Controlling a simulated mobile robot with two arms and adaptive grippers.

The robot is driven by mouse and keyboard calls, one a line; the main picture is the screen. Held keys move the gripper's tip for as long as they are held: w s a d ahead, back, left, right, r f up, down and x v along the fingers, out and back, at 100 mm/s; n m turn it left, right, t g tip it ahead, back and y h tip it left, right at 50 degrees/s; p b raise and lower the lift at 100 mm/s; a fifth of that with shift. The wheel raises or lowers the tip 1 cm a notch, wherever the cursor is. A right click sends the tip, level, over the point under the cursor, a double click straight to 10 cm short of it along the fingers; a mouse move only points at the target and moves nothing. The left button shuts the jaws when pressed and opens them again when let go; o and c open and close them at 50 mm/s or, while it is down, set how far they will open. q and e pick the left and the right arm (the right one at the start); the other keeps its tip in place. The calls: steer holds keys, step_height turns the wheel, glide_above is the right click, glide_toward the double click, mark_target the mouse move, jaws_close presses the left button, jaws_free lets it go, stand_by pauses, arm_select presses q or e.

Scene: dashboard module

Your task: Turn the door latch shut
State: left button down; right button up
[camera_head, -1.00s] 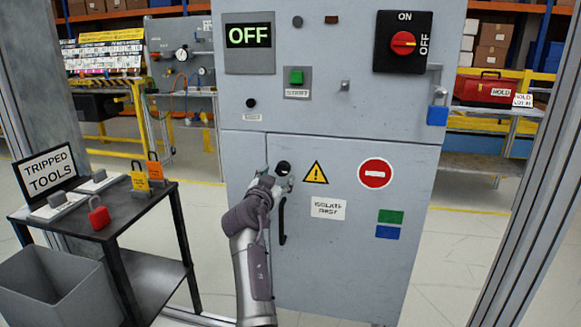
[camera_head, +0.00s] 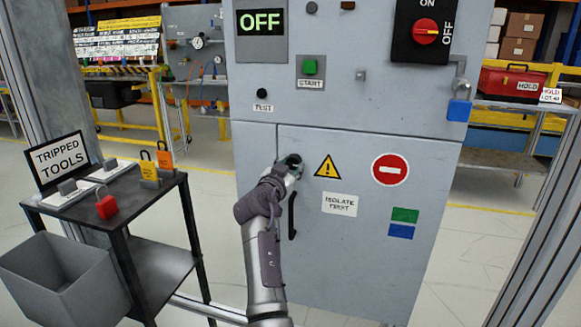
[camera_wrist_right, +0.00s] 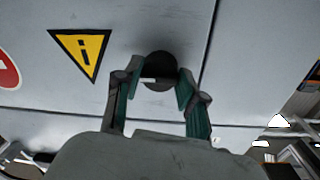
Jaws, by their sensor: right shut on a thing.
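The door latch is a round black knob (camera_head: 292,160) near the upper left of the grey cabinet's lower door (camera_head: 355,265). In the right wrist view the knob (camera_wrist_right: 160,72) sits between the two fingers, with a small light mark low on its face. My right gripper (camera_head: 289,167) is shut on this knob, reaching it from below in the head view. The fingers hide part of the knob's sides. The lower door looks flush with the cabinet. My left gripper is not in view.
A black vertical handle (camera_head: 292,216) is just below the latch. A red rotary switch (camera_head: 426,32) and a blue padlock (camera_head: 459,110) are at the upper right. A cart (camera_head: 150,197) with padlocks and a grey bin (camera_head: 62,280) stand at the left.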

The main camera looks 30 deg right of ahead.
steer(key=shift+n, duration=0.4)
steer(key=n, duration=0.2)
steer(key=shift+r+n, duration=0.1)
steer(key=shift+n, duration=0.3)
steer(key=n+p, duration=0.1)
steer(key=n, duration=0.1)
steer(key=shift+n+t, duration=0.3)
steer(key=n+p, duration=0.3)
steer(key=n, duration=0.3)
steer(key=shift+r+n+p, duration=0.15)
steer(key=shift+n+p, duration=0.15)
steer(key=shift+n, duration=0.1)
steer(key=n+t+p, duration=0.1)
steer(key=n+p, duration=0.2)
steer(key=n, duration=0.2)
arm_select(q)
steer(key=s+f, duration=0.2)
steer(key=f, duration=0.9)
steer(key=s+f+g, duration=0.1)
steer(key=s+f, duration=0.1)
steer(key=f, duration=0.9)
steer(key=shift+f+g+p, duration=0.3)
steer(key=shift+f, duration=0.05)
arm_select(e)
steer(key=shift+n, duration=0.5)
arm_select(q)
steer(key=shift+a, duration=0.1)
arm_select(e)
steer(key=shift+f, duration=0.2)
